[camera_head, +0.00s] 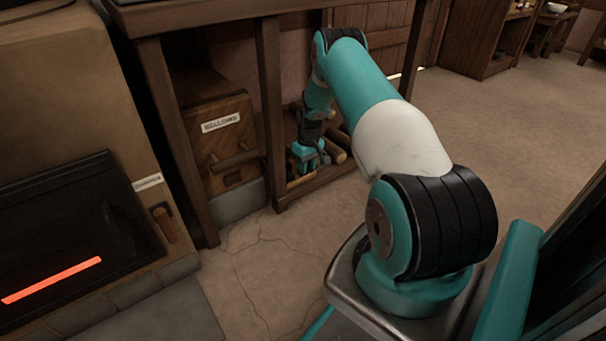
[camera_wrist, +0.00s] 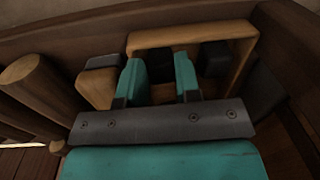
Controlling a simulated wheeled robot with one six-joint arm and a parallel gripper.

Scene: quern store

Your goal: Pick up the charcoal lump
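My gripper (camera_wrist: 158,76) reaches down into a wooden tray or box (camera_wrist: 190,37) with a pale rim. Its two teal fingers are spread apart. A black lump (camera_wrist: 160,64), likely charcoal, lies between or just beyond the fingertips; I cannot tell whether they touch it. Another black lump (camera_wrist: 213,59) lies just right of the right finger. In the head view my gripper (camera_head: 308,160) is low on the shelf under the bench, and the lumps cannot be made out there.
A grey-topped wooden block (camera_wrist: 100,75) stands close left of the fingers. Round wooden logs (camera_wrist: 38,88) lie further left. A bench post (camera_head: 270,100) and a labelled wooden cabinet (camera_head: 225,140) stand beside my arm. A stove (camera_head: 70,110) glows at left. Open floor (camera_head: 530,130) lies right.

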